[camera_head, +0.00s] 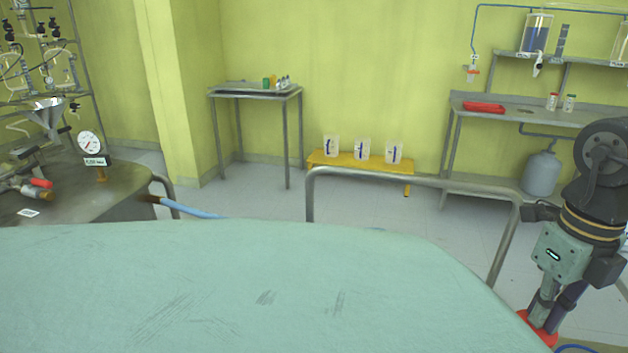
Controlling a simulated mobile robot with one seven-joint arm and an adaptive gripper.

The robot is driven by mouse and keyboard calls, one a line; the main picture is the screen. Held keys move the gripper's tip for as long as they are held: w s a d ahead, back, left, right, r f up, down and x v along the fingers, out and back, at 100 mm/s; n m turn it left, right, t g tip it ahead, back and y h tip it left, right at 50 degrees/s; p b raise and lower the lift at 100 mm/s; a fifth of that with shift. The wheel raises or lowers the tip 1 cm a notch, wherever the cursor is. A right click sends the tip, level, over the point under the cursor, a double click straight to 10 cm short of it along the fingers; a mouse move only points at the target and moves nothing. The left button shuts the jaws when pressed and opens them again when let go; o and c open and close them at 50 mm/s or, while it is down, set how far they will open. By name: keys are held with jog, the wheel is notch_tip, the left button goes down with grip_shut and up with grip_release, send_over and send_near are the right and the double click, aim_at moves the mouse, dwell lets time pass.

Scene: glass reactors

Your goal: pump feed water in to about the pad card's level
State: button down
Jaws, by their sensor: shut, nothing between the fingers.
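My gripper (551,312) is at the lower right, pointing down, its fingers shut and low over a red round part (538,327). I cannot tell whether the fingertips touch it. A clear vessel with dark blue liquid (536,36) stands on the upper right shelf, with a small label below it. A dark stepped strip (561,41) stands beside it. A second clear vessel (621,45) is cut off by the right edge. I cannot make out which card is the pad card, nor a feed-water level.
A large pale green rounded surface (230,285) fills the foreground, with a metal rail (420,181) behind it. A yellow bench (380,167) carries three white marked containers. A pressure gauge (89,144) and glassware stand at left. A steel bench (530,113) stands at right.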

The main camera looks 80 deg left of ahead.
notch_tip(320, 180, up, 8)
jog(key=p, duration=0.4)
jog(key=shift+p, duration=0.3)
jog(key=shift+f, duration=0.2)
jog(key=shift+f+b, duration=3.45)
jog(key=shift+f, duration=1.3)
notch_tip(320, 180, up, 10)
jog(key=p, duration=0.7)
jog(key=shift+f, duration=0.2)
